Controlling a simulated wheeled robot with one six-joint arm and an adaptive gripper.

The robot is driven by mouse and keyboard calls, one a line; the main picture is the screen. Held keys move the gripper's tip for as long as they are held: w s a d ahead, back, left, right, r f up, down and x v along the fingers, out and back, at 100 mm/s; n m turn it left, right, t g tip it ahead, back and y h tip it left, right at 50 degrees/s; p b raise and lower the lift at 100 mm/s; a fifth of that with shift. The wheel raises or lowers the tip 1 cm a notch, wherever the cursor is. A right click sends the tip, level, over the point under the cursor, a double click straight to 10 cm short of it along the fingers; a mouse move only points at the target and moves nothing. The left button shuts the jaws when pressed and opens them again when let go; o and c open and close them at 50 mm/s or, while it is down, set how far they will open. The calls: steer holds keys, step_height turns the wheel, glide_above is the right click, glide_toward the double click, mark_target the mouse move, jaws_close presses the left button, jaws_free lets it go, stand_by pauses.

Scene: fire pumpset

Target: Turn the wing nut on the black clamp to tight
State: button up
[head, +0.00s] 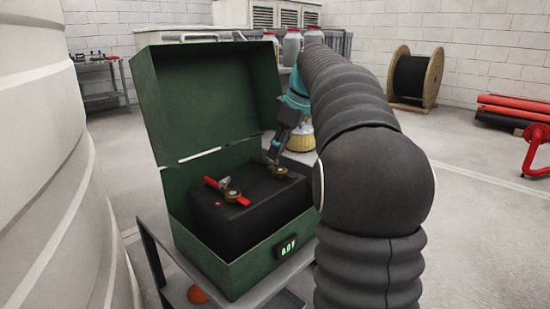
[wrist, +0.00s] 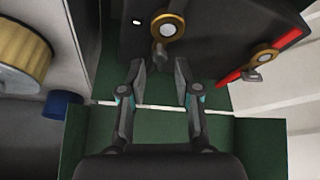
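A black battery (head: 245,215) sits inside an open green box (head: 215,272). The black clamp's brass ring (head: 278,171) is on the battery top near the far right; it also shows at the top of the wrist view (wrist: 168,14). A grey wing nut (wrist: 160,54) sticks out beside that ring. The clamp's black body is hard to tell from the battery. My gripper (wrist: 160,68) is open, its two fingers apart, with the wing nut roughly between and just beyond the fingertips. Contact is not visible.
A red clamp (head: 228,192) with its own brass ring lies on the battery's left side. The raised green lid (head: 205,100) stands behind and left of my gripper. Jars (head: 292,46) stand behind.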

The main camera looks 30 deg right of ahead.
steer(key=shift+x, duration=1.05)
jaws_close()
